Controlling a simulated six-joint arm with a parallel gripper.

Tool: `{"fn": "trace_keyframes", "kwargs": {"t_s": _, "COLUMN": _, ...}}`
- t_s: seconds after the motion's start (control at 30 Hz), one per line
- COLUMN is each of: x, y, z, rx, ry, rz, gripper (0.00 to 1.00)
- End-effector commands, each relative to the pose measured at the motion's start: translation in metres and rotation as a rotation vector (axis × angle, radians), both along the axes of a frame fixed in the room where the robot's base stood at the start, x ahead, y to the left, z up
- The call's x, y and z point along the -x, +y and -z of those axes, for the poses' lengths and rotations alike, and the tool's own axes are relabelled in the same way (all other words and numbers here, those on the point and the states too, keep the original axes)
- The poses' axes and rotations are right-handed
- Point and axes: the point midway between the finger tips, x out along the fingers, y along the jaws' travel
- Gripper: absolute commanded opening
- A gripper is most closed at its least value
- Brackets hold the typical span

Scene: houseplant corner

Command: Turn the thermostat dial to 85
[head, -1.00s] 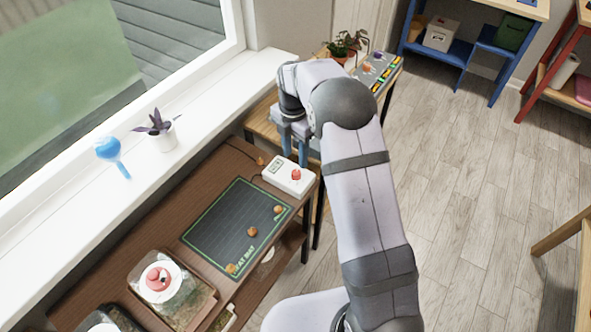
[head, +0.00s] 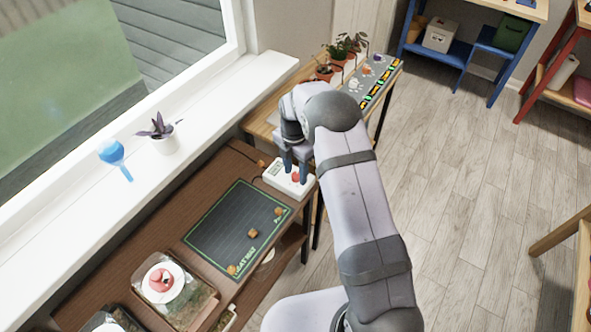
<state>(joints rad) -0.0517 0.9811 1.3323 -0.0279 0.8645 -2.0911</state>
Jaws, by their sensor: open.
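The thermostat is a white box (head: 275,177) at the far right corner of the brown bench, beside the dark heat mat. It has a small display (head: 274,169) on its left part, too small to read, and a red dial (head: 295,175) on its right part. My gripper (head: 295,174) points down over the box with its blue-grey fingers open. The fingers appear on either side of the dial. I cannot tell whether they touch it.
The dark mat (head: 230,220) carries several small orange-brown pieces. A lidded clear container (head: 172,290) stands at the near end. Potted plants (head: 340,55) and a coloured strip board stand behind my arm.

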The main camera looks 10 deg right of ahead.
Motion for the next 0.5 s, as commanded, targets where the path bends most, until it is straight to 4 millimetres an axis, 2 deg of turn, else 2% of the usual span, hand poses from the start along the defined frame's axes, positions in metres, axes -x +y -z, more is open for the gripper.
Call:
{"fn": "trace_keyframes", "kwargs": {"t_s": 0.27, "x": -0.0002, "y": -0.0001, "z": 0.0014, "rx": -0.001, "ry": -0.001, "rz": 0.0, "gripper": 0.43}}
{"fn": "trace_keyframes", "kwargs": {"t_s": 0.43, "x": -0.0002, "y": -0.0001, "z": 0.0013, "rx": -0.001, "ry": -0.001, "rz": 0.0, "gripper": 0.05}}
{"fn": "trace_keyframes", "kwargs": {"t_s": 0.5, "x": -0.0001, "y": -0.0001, "z": 0.0012, "rx": -0.001, "ry": -0.001, "rz": 0.0, "gripper": 0.02}}
